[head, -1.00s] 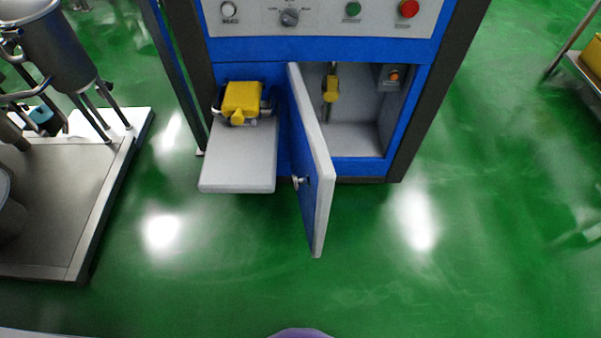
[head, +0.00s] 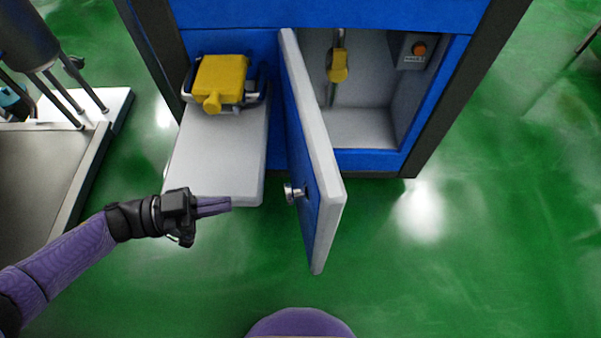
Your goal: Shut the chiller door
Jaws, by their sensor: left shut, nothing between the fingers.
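The chiller door (head: 318,165) is blue with a thick grey edge. It stands wide open, swung out from the blue chiller cabinet (head: 330,15), with its hinge side at the left of the opening. A round metal knob (head: 294,193) sits on the door's left-hand face. Behind the door the grey compartment (head: 365,125) is exposed. My left gripper (head: 229,204) is shut and empty, pointing right toward the knob, apart from it and left of the door. My right gripper is not in view.
A grey shelf (head: 215,155) juts from the cabinet left of the door, bearing a yellow-handled fitting (head: 220,78). Inside the compartment are a yellow-handled valve (head: 338,68) and an orange button (head: 419,49). A metal platform (head: 50,165) stands at left. Green floor (head: 480,250) is clear at right.

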